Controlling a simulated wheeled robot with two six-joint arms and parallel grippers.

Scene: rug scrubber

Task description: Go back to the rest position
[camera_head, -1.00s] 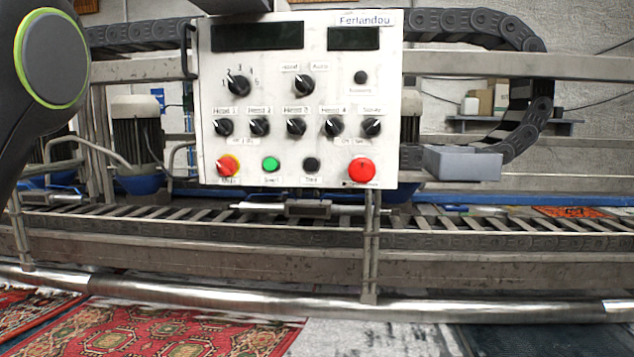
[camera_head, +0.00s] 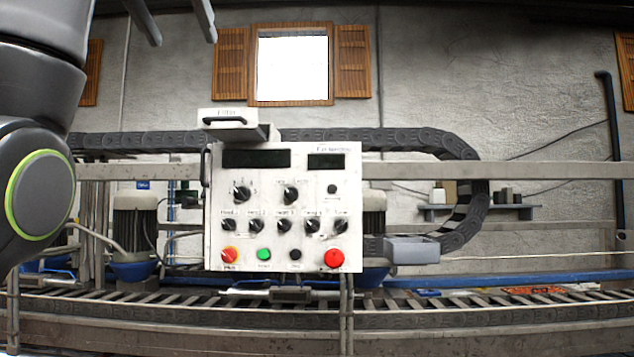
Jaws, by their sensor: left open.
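My left gripper (camera_head: 174,18) is at the top left, with its two grey fingers spread apart and nothing between them. It is above and in front of the white control panel (camera_head: 212,240), apart from it in the picture. My left arm comes in along the left edge. A box with a black handle (camera_head: 228,118) sits on top of the panel. My right gripper is out of view.
A metal rail and a black cable chain (camera_head: 420,140) run behind the panel. A grey box (camera_head: 411,251) juts out at its right. A roller conveyor (camera_head: 450,310) crosses below. A small shelf (camera_head: 480,211) and a shuttered window (camera_head: 293,68) are on the back wall.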

